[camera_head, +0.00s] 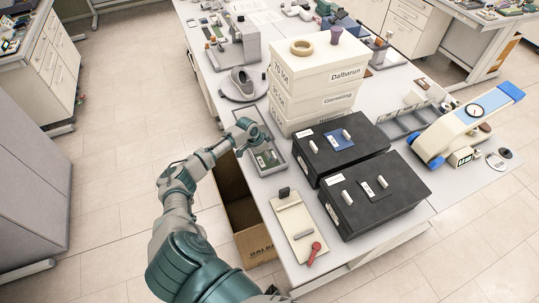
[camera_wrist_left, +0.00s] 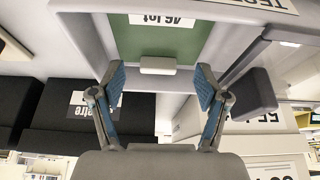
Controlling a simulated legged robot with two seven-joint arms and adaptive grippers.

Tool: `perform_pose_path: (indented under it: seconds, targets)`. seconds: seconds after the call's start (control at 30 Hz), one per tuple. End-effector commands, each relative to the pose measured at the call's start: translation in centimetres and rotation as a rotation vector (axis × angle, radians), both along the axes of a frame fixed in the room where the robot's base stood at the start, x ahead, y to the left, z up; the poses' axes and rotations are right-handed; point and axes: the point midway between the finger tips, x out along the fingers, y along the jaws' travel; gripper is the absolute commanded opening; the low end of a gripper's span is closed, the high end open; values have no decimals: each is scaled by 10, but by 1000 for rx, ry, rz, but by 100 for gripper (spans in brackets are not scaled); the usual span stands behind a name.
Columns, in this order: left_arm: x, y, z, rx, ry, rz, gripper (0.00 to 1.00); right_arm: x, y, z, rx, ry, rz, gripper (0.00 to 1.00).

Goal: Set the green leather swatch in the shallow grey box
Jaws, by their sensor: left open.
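The green leather swatch (camera_head: 267,159) lies inside the shallow grey box (camera_head: 284,166) near the table's left edge. In the left wrist view the swatch (camera_wrist_left: 190,42) shows a "46 lot" label and a pale grip block at its near edge, with the box wall (camera_wrist_left: 84,42) around it. My left gripper (camera_head: 259,146) is above the box. It is open, and in the left wrist view its fingers (camera_wrist_left: 160,88) stand apart on either side of the block, not visibly touching it. My right gripper is not in view.
Two black boxes (camera_head: 402,209) bearing a blue swatch (camera_head: 340,139) and a dark swatch (camera_head: 376,189) stand to the right. Stacked white boxes (camera_head: 317,78) stand behind.

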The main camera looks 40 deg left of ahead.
Motion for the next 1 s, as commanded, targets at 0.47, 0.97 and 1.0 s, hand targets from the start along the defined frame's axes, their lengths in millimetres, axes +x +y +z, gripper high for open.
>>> perform_pose_path:
  seconds: [0.47, 0.97, 1.0]
  targets:
    - [-31, 17, 83, 0, 1, 0, 75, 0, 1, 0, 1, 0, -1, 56]
    - [-34, 18, 89, 0, 2, 0, 75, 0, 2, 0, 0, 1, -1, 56]
    - [-34, 18, 89, 0, 2, 0, 75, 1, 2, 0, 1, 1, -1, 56]
